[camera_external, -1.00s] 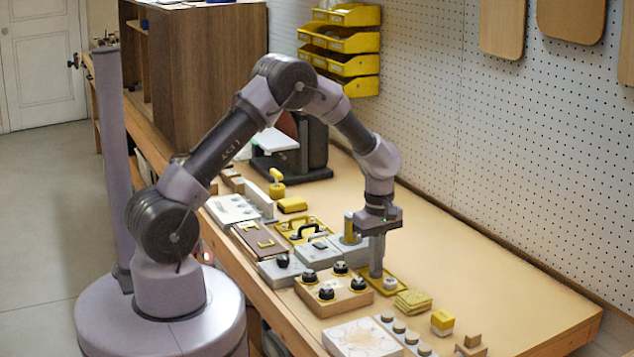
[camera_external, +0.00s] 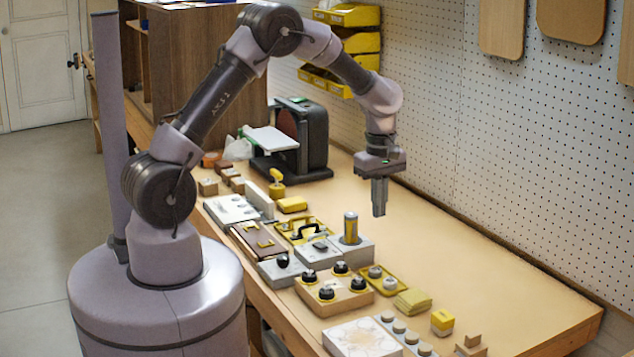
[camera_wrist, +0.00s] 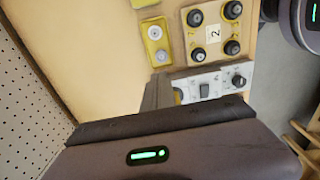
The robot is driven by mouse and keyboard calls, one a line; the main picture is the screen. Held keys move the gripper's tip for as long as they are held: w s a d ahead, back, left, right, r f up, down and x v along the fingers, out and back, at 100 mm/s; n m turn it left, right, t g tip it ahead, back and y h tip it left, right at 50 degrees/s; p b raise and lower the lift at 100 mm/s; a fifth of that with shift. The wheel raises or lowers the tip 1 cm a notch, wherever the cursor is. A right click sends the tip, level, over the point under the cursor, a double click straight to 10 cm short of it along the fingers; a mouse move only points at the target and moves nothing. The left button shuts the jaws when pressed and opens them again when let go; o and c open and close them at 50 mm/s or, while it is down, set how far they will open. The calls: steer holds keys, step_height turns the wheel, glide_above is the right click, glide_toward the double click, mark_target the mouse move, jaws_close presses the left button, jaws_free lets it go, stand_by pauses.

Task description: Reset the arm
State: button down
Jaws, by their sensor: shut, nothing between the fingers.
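My gripper (camera_external: 379,210) hangs pointing down above the right part of the bench in the external view, clear of the objects below it. Its fingers are shut with nothing between them. In the wrist view the shut fingers (camera_wrist: 158,95) show beside a grey box with a switch and a knob. The arm is raised and bent, reaching from its round base over the bench.
The bench (camera_external: 480,270) holds a wooden block with black knobs (camera_external: 333,296), a yellow tray with two round pieces (camera_external: 390,283), a grey block with a yellow cylinder (camera_external: 350,232), and a dark machine (camera_external: 312,140). Bare bench lies right of my gripper, before the pegboard wall (camera_external: 540,150).

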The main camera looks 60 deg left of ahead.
steer(key=s+d+r+m+t+y+b, duration=0.1)
steer(key=s+d+r+m+t+b, duration=0.15)
steer(key=s+r+m, duration=1)
steer(key=s+r+m+t+y, duration=0.1)
steer(key=s+r+m+t, duration=0.2)
steer(key=s+m, duration=0.7)
steer(key=s, duration=0.5)
steer(key=shift+r+b, duration=0.2)
steer(key=shift+b, duration=0.1)
steer(key=shift+s, duration=0.15)
